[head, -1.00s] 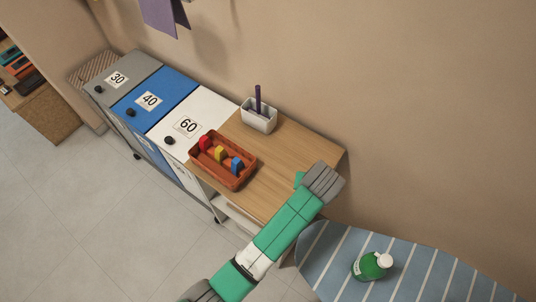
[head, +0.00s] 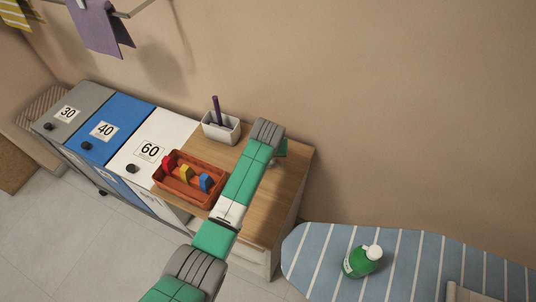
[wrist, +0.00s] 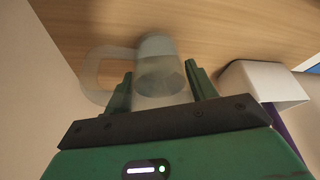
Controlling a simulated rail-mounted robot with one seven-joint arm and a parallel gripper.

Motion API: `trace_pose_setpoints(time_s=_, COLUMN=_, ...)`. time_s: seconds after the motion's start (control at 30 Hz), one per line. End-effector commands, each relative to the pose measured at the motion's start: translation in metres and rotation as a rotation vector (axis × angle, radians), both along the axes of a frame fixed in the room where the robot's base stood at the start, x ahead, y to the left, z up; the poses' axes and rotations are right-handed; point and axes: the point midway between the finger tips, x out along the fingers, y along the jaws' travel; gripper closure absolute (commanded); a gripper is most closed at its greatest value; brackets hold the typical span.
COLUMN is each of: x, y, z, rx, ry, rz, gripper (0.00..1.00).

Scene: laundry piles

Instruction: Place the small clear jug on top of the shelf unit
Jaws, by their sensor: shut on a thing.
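The small clear jug (wrist: 158,60) is in the wrist view, see-through grey, with its handle to the left. My gripper (wrist: 160,88) is shut on it, one green finger on each side of the body. The wooden top of the shelf unit (wrist: 220,28) fills the view behind the jug; I cannot tell whether the jug touches it. In the head view my arm reaches over the shelf unit's top (head: 288,185).
A white pot (head: 221,131) with a purple item stands at the top's back; it is close on the right in the wrist view (wrist: 265,85). An orange basket (head: 190,190) with coloured items sits left.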

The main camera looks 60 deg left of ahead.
Motion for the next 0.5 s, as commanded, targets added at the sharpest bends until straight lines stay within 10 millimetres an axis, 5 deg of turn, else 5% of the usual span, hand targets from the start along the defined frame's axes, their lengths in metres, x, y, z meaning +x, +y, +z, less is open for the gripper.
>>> trace_pose_setpoints(time_s=0.37, x=0.0004, y=-0.0003, z=-0.0104, rx=0.0, ry=-0.001, rz=0.0, gripper=0.66)
trace_pose_setpoints(time_s=0.4, x=0.0003, y=-0.0002, z=-0.0093, rx=0.0, ry=-0.001, rz=0.0, gripper=0.36)
trace_pose_setpoints(time_s=0.5, x=0.0003, y=-0.0002, z=-0.0091, rx=0.0, ry=-0.001, rz=0.0, gripper=0.22)
